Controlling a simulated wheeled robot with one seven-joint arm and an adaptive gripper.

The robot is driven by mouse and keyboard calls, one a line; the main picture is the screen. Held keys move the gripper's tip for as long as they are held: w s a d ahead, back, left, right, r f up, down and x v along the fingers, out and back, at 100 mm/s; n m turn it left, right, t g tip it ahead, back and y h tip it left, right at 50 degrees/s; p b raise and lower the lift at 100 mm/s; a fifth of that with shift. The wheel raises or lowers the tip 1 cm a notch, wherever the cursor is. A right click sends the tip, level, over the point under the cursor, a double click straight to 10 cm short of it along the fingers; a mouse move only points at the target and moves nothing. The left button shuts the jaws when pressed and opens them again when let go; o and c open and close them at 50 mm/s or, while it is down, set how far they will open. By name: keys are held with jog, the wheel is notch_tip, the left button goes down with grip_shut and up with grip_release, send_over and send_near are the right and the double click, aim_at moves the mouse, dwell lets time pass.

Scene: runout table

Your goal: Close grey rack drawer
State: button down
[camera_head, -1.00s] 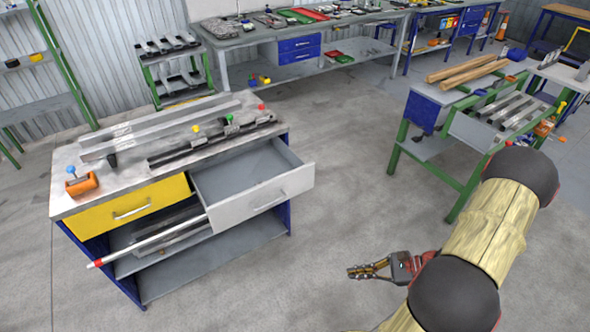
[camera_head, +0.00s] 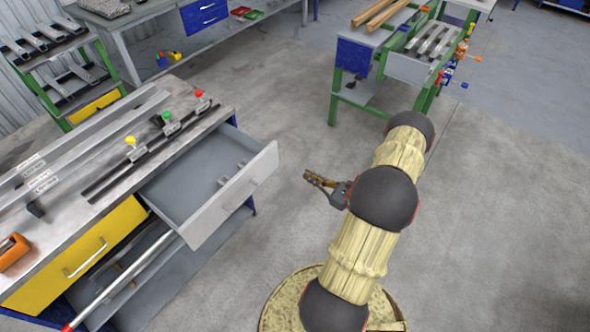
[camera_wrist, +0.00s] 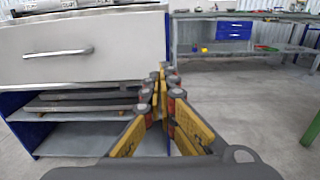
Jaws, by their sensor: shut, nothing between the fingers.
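The grey rack drawer (camera_head: 234,196) stands pulled out from the workbench at the left in the head view. Its inside shows a few small grey fittings on the floor. Its front with a bar handle fills the upper left of the wrist view (camera_wrist: 120,48). My gripper (camera_head: 309,176) is to the right of the drawer front, apart from it, with empty floor behind. In the wrist view my gripper (camera_wrist: 163,80) has its fingers together and empty, just below and in front of the drawer's right end.
The workbench top (camera_head: 70,150) carries long rails and coloured knobs. A yellow drawer (camera_head: 80,255) is closed beside the grey one. A green-legged table (camera_head: 358,98) stands behind; the floor between is clear.

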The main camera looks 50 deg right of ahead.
aim_at(276, 158)
jog(key=w+b, duration=0.1)
jog(key=w, duration=0.7)
jog(key=w+b, duration=0.1)
jog(key=w, duration=0.3)
jog(key=shift+w+a+b, duration=0.3)
jog(key=shift+w+b, duration=0.05)
jog(key=shift+w, duration=0.15)
